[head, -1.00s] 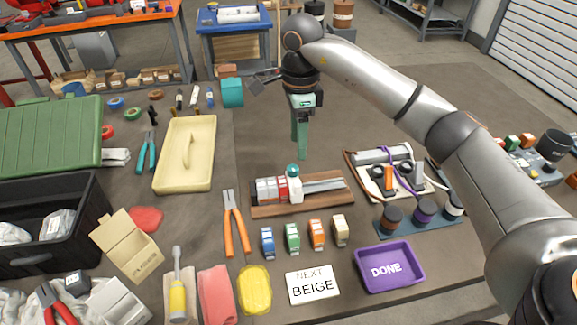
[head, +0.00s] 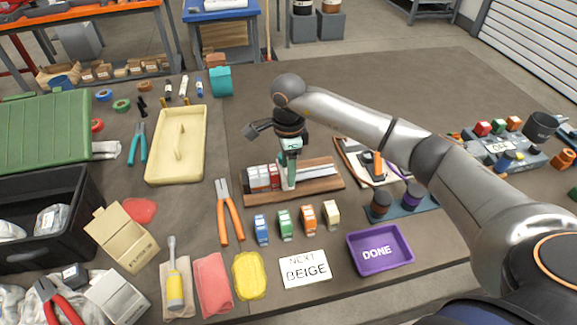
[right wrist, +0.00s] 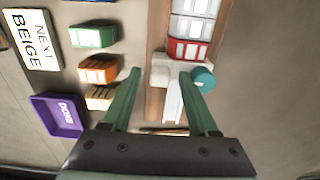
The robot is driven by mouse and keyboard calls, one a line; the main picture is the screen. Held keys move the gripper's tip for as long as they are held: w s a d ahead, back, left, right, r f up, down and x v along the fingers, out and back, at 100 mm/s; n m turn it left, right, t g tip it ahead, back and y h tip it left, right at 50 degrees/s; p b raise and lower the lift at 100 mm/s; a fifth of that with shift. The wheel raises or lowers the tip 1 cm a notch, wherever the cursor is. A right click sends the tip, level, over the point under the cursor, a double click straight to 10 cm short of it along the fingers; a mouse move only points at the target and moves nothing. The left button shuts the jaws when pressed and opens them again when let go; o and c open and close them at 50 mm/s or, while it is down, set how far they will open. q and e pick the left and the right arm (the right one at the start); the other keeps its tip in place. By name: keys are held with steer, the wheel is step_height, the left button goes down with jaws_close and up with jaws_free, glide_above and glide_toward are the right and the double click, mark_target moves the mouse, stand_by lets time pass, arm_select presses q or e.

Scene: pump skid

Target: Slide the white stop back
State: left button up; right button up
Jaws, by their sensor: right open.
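The white stop (right wrist: 160,70) sits on the rail against a red block (right wrist: 188,48), with a teal knob (right wrist: 203,78) at its side in the right wrist view. In the head view my gripper largely hides the stop. My right gripper (right wrist: 160,76) is open, pointing down at the rail, its green fingertips around the stop's near part. It also shows in the head view (head: 287,184). Whether the fingers touch the stop cannot be told. The wooden rail base (head: 322,185) carries pale and red blocks at its left end and bare metal rail at right. My left gripper is out of view.
Blue (head: 261,229), green (head: 284,221), orange (head: 308,217) and beige (head: 331,213) blocks stand in front of the base. A "NEXT BEIGE" card (head: 305,283) and a purple "DONE" tray (head: 354,261) lie nearer. Orange pliers (head: 233,221) lie left of the base.

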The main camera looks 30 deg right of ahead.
jaws_close()
stand_by(0.4)
stand_by(1.0)
